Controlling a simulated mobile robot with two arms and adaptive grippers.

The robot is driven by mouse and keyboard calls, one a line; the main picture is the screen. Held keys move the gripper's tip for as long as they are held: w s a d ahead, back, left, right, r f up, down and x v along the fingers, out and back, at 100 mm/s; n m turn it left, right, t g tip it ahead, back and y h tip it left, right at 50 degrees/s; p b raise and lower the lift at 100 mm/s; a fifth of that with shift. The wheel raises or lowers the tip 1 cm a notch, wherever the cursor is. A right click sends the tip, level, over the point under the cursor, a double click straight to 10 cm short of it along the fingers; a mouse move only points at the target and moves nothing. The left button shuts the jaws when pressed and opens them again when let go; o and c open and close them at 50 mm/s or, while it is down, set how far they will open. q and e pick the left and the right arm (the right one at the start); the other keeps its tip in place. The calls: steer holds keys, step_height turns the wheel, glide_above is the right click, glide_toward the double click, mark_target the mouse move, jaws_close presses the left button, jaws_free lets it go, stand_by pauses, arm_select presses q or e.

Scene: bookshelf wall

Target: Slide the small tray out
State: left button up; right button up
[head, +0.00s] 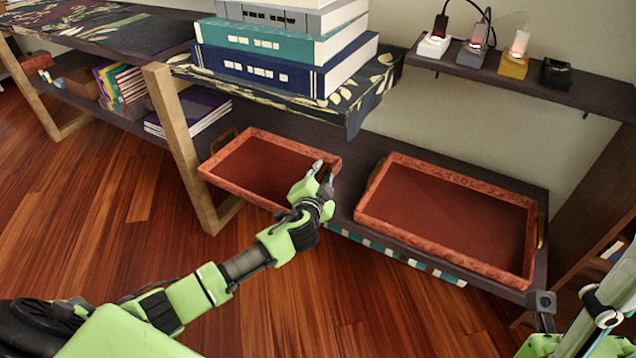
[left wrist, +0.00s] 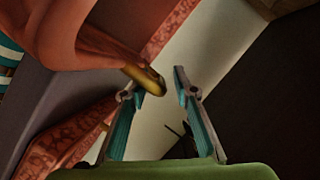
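The small tray (head: 262,170), dark red with a carved lighter rim, lies on the lower shelf, left of a larger tray. My left gripper (head: 323,172) is at its right end, over the rim in the head view. In the left wrist view the left gripper (left wrist: 156,84) has its fingers apart. A brass handle (left wrist: 146,79) is close to the tip of its left finger, and I cannot tell if they touch. Parts of my right arm show at the lower right of the head view; its finger state is unclear.
The larger red tray (head: 447,215) lies to the right on the same lower shelf (head: 345,190). A stack of big books (head: 285,50) stands on the board above the small tray. A wooden leg (head: 185,145) is left of it. The floor in front is clear.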

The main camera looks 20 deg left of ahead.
arm_select(q)
steer(key=v, duration=1.1)
steer(key=shift+s, duration=0.1)
